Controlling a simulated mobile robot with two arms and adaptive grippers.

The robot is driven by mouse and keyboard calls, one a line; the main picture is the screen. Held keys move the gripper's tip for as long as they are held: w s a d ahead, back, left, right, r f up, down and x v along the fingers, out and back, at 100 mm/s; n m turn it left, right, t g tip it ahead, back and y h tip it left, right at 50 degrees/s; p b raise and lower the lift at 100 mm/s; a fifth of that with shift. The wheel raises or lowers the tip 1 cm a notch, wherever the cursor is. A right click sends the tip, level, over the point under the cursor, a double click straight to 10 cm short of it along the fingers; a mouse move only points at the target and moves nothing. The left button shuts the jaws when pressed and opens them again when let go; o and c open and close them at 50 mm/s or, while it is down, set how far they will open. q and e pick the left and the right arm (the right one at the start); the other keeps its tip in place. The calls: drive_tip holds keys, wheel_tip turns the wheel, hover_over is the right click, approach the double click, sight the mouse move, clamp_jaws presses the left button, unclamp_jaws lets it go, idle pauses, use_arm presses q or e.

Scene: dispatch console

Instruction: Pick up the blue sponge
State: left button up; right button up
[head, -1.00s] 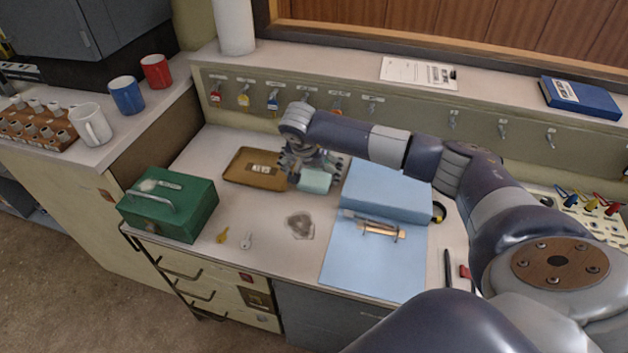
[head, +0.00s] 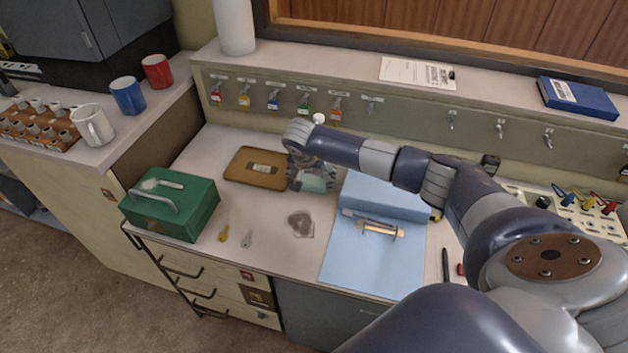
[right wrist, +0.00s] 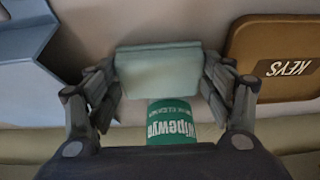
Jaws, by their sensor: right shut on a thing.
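The blue sponge, a pale blue-green block (right wrist: 158,75), lies between the fingers of my right gripper (right wrist: 160,85) in the right wrist view. The gripper is shut on it, with fingers at both its sides. In the head view the sponge (head: 313,183) shows below my right gripper (head: 311,177), partly covered by the fingers. It is over the desk between the brown tray and the blue binder; I cannot tell whether it touches the desk. My left gripper is not in view.
A brown key tray (head: 240,178) is left of the gripper, a blue binder (head: 385,195) right. A green label with white lettering (right wrist: 174,122) is close to the sponge. A green box (head: 190,225) and two keys lie nearer the front. Hooks line the back panel.

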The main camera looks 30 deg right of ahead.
sight(313, 180)
drive_tip(key=shift+r, duration=0.4)
wheel_tip(313, 180, up, 3)
drive_tip(key=shift+f+b, duration=0.2)
drive_tip(key=shift+b, duration=0.4)
drive_tip(key=s+a, duration=0.3)
drive_tip(key=s+a+r+b, duration=0.1)
drive_tip(key=s+a, duration=0.3)
drive_tip(key=s+a+b, duration=0.1)
drive_tip(key=s+a, duration=0.3)
drive_tip(key=shift+s+a+r, duration=0.15)
drive_tip(key=shift+s+r, duration=0.1)
drive_tip(key=shift+r, duration=0.05)
drive_tip(key=shift+o, duration=0.2)
drive_tip(key=shift+w, duration=0.1)
